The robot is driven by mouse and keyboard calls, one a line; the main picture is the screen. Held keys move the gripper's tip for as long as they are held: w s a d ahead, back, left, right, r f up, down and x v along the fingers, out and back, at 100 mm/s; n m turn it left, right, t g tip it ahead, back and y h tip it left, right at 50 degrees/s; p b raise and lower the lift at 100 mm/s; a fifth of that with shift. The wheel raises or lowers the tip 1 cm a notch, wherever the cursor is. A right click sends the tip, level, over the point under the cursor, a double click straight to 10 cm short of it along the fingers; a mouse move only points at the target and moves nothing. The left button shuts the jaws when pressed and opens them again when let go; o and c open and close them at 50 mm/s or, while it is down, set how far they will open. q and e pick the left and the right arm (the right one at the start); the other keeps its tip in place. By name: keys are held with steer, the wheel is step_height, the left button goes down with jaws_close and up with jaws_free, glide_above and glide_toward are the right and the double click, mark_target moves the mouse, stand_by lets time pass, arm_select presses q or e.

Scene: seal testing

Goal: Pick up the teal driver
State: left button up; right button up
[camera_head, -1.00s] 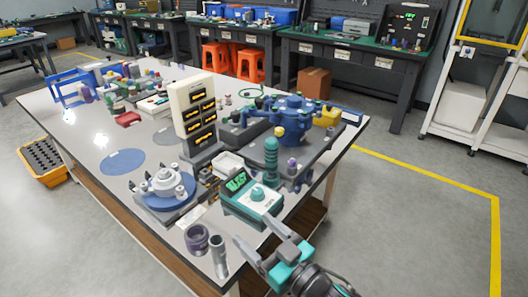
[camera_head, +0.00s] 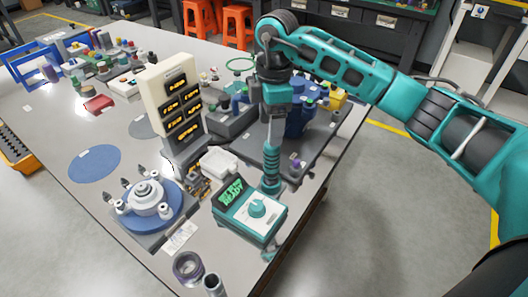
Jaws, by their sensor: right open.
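The teal driver (camera_head: 269,176) stands upright with its ribbed handle showing, just behind the teal-and-white box with a green display (camera_head: 250,208). My right gripper (camera_head: 271,150) points straight down over it, and its grey fingers are at the driver's upper end. The fingers are open. My left gripper is not in view.
A cream display tower (camera_head: 168,92) stands to the left. A blue round fixture (camera_head: 155,205) and a dark ring (camera_head: 188,268) are at the front left. A blue valve body (camera_head: 301,122) is close behind my gripper. Bare tabletop (camera_head: 60,205) lies at the left.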

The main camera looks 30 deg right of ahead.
mark_target(271, 159)
steer(key=shift+m+h, duration=0.3)
steer(key=f, duration=0.4)
steer(key=d+f, duration=0.1)
steer(key=f, duration=0.1)
steer(key=shift+f, duration=0.15)
steer(key=shift+w+a+f, duration=0.1)
steer(key=shift+w+f, duration=0.05)
steer(key=shift+f, duration=1.35)
steer(key=shift+w+f, duration=0.1)
steer(key=shift+f, duration=1.35)
steer(key=shift+c, duration=0.3)
steer(key=shift+r, duration=0.1)
steer(key=c, duration=1.2)
